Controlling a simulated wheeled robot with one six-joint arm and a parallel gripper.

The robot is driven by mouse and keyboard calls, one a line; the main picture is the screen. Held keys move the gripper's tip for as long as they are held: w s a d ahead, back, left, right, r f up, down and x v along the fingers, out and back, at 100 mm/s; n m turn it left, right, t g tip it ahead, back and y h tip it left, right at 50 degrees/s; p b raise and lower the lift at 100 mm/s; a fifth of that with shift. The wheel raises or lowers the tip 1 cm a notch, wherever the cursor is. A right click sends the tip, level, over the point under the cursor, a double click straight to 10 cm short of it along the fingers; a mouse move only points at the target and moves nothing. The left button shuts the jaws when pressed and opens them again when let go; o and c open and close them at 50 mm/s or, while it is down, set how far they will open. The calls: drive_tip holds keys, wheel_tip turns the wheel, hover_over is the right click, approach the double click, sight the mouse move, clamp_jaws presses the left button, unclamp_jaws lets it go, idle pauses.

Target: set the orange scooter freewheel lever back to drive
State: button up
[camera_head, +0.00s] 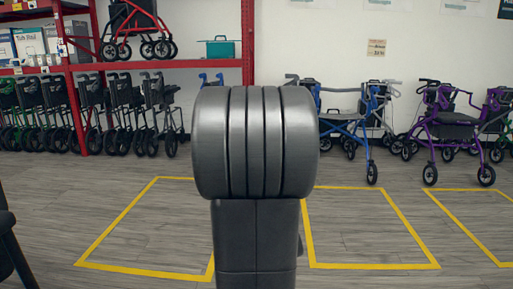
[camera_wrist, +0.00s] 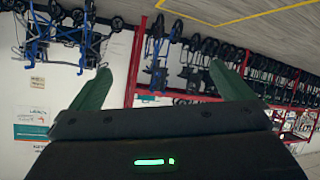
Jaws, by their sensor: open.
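No orange scooter and no freewheel lever shows in either view. My gripper (camera_wrist: 160,67) is in the wrist view, with its two green fingers wide apart and nothing between them. The wrist picture is upside down, with the wall, red shelving and walkers beyond the fingers. In the head view my own dark arm fills the middle and hides what lies behind it. My gripper does not show there.
Folded walkers (camera_head: 125,115) line a red shelf rack (camera_head: 165,66) at the back left. A blue walker (camera_head: 352,122) and a purple walker (camera_head: 455,125) stand at the right. Yellow-outlined floor bays (camera_head: 310,235) look empty where visible. A dark object (camera_head: 8,222) cuts the left edge.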

drive_tip(key=shift+s+a+f+g, duration=0.15)
drive_tip(key=shift+s+f, duration=0.15)
drive_tip(key=shift+s, duration=0.1)
drive_tip(key=shift+s+a+f+g, duration=0.15)
drive_tip(key=shift+s+f, duration=0.1)
drive_tip(key=shift+s, duration=0.15)
